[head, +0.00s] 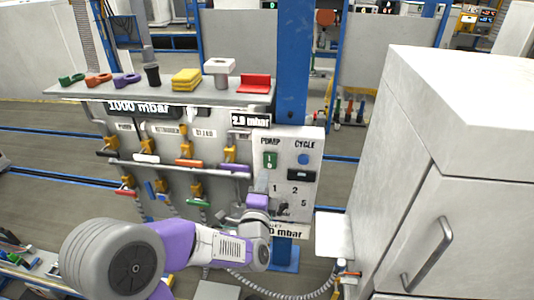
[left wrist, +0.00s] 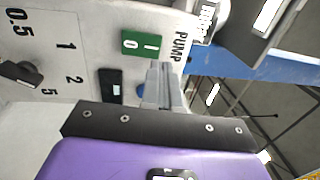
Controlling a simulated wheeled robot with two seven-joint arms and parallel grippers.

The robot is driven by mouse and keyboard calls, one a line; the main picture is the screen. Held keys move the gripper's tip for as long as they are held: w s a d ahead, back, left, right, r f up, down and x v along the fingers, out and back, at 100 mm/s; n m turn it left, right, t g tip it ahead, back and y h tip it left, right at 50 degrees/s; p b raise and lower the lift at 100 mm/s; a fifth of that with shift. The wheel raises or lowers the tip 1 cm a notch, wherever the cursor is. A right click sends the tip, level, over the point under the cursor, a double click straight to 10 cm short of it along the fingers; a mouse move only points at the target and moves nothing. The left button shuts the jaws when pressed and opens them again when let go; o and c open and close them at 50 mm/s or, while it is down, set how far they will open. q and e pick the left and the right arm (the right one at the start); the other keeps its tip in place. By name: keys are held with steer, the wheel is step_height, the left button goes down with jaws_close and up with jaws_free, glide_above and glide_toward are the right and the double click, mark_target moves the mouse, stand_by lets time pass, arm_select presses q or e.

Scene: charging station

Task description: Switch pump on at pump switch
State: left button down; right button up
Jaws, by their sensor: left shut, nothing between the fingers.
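The pump switch is a green rocker marked 1 and 0 (head: 270,160) on the white control panel, under the word PUMP. It also shows in the left wrist view (left wrist: 143,44), unobstructed, just above the fingertips in the picture. My left gripper (head: 262,178) is shut and empty, in front of the panel just below the switch in the head view. Its closed fingers (left wrist: 158,72) point at the panel near the switch; I cannot tell whether they touch it. My right gripper is not in view.
A blue CYCLE button (head: 303,159) and a small black display (head: 301,175) sit right of the switch. A black dial (left wrist: 20,73) is lower on the panel. A shelf (head: 150,93) with cups and blocks stands left, above hoses and valves. A white cabinet (head: 462,190) stands right.

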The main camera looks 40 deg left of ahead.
mark_target(268, 155)
arm_select(q)
steer(key=p+x, duration=0.5)
steer(key=x, duration=0.1)
steer(key=shift+w+a, duration=0.1)
steer(key=shift+w, duration=0.3)
